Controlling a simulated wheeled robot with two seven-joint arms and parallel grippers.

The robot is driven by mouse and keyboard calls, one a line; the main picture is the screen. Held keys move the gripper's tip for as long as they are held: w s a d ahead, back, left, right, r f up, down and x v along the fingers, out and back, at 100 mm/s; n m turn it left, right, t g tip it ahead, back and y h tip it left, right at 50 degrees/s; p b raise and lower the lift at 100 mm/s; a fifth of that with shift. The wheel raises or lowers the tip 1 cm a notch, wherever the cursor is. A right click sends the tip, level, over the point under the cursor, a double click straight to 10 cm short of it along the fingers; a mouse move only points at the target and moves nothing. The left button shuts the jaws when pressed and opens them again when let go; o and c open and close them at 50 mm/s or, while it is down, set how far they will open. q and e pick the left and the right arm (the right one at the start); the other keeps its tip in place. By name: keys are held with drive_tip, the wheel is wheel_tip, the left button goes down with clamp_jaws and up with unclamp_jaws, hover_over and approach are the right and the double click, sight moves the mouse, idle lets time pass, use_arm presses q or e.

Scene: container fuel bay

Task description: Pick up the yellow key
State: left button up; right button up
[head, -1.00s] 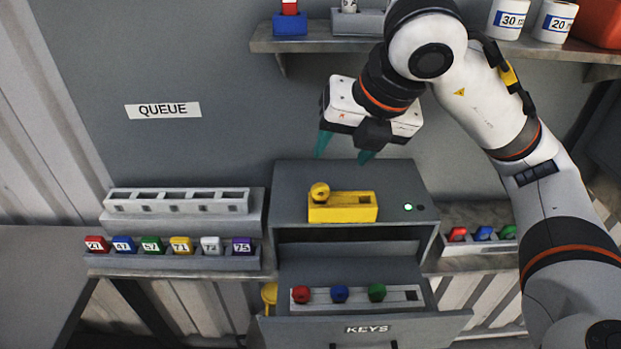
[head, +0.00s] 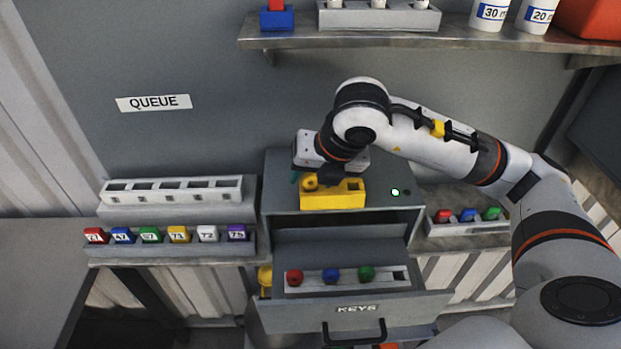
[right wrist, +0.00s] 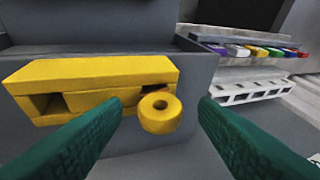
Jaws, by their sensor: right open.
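The yellow key (head: 310,183), with a round head, sits at the left end of a yellow block (head: 345,200) on top of the grey cabinet. In the right wrist view the key's ring-shaped head (right wrist: 160,114) stands out from the block (right wrist: 80,82). My right gripper (head: 313,178) is at the block, its far parts partly hidden in the head view. In the right wrist view its green fingers are apart, one on each side of the key head, with no clear contact. My left gripper is not in view.
An open drawer (head: 357,309) marked KEYS holds a rack with red (head: 294,277), blue (head: 331,275) and green (head: 366,273) knobs. Numbered coloured blocks stand in a tray (head: 165,250) at left, below a white slotted rack (head: 172,189). A shelf (head: 400,38) runs above.

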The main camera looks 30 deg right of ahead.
drive_tip(key=c, duration=1)
drive_tip(key=shift+c, duration=0.2)
drive_tip(key=shift+r, duration=0.6)
wheel_tip(320, 180, up, 15)
drive_tip(key=p, duration=0.2)
drive_tip(key=shift+r, duration=0.15)
